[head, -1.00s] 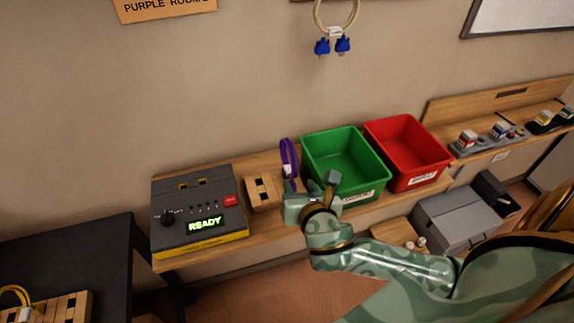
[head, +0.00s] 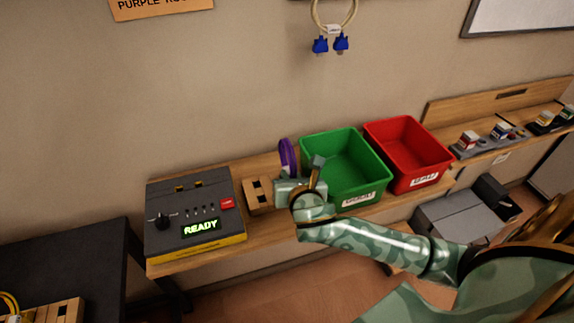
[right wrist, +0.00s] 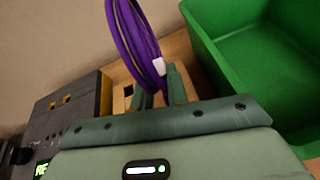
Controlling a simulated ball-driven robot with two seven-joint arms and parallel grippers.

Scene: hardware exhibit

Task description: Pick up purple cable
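The purple cable (head: 286,153) is a coiled loop with a white tag, standing upright at the back of the wooden shelf, left of the green bin. In the right wrist view the cable (right wrist: 133,42) rises above my right gripper (right wrist: 159,88), with its white tag near the fingertips. The two green fingers are slightly apart, with the lower part of the loop between them; no firm grip shows. In the head view my right gripper (head: 287,186) is just below the cable and hides its lower end. My left gripper is not in view.
The green bin (head: 374,168) is close to the right of my gripper, with the red bin (head: 420,155) beyond. A slotted wooden block (head: 257,196) and a tester box (head: 195,250) showing READY stand to the left. A cable with blue plugs (head: 331,44) hangs on the wall.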

